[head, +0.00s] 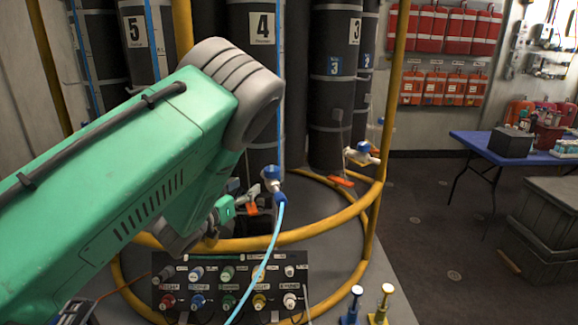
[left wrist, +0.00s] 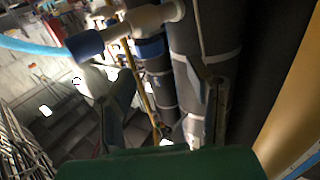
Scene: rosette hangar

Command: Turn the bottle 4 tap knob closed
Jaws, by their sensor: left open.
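The bottle marked 4 (head: 262,40) is a tall dark cylinder behind the yellow rail. At its lower front is a tap with a blue part (head: 271,173), and a light blue hose hangs from it. A small orange part (head: 252,209) shows just below left of the tap. My left gripper (head: 240,205) is beside the tap on its left, partly hidden by my green arm. In the left wrist view, the gripper (left wrist: 166,85) is open with nothing between its fingers. A white tap body with a blue end (left wrist: 88,44) lies above the fingers, apart from them. My right gripper is out of view.
Yellow rails (head: 300,240) curve around the bottles. A panel of coloured knobs (head: 230,285) stands in front below. Bottles marked 5 (head: 138,45) and 3 (head: 335,90) stand on either side.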

